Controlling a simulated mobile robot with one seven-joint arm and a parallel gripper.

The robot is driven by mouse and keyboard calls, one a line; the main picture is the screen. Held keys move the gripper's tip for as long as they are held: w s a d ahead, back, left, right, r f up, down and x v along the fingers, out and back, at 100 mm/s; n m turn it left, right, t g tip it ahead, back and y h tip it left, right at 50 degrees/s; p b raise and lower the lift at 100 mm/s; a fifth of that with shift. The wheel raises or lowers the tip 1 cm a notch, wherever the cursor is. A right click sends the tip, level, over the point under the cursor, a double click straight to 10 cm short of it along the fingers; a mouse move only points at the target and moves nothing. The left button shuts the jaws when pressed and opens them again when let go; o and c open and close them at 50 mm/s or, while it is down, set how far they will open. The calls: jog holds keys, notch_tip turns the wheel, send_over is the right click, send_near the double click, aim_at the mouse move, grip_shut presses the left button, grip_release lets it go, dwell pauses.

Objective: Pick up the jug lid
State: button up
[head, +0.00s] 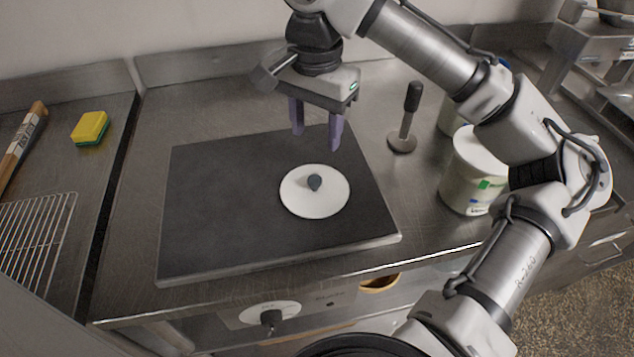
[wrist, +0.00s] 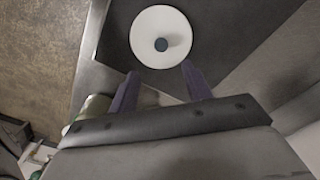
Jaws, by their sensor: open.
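The jug lid (head: 302,202) is a round white disc with a dark grey knob (head: 315,182) at its centre. It lies flat on a dark square board (head: 215,215) on the steel counter. It also shows in the wrist view (wrist: 145,26), beyond my fingertips. My gripper (head: 316,142) is open and empty, with purple fingers pointing down. It hangs above the back part of the board, apart from the lid. In the wrist view my gripper's two fingers (wrist: 160,72) are spread, with the lid ahead of the gap between them.
A white tub (head: 465,185) and a dark-handled upright tool (head: 405,125) stand right of the board. A yellow-green sponge (head: 90,127), a wire rack (head: 38,235) and a wooden-handled brush (head: 22,140) lie at left. The board around the lid is bare.

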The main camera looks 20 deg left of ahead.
aim_at(315, 179)
notch_tip(315, 179, down, 11)
jog(key=shift+a+r+p, duration=0.1)
jog(key=shift+a+p, duration=0.05)
jog(key=shift+p, duration=0.65)
jog(key=shift+c, duration=0.4)
jog(key=c, duration=1)
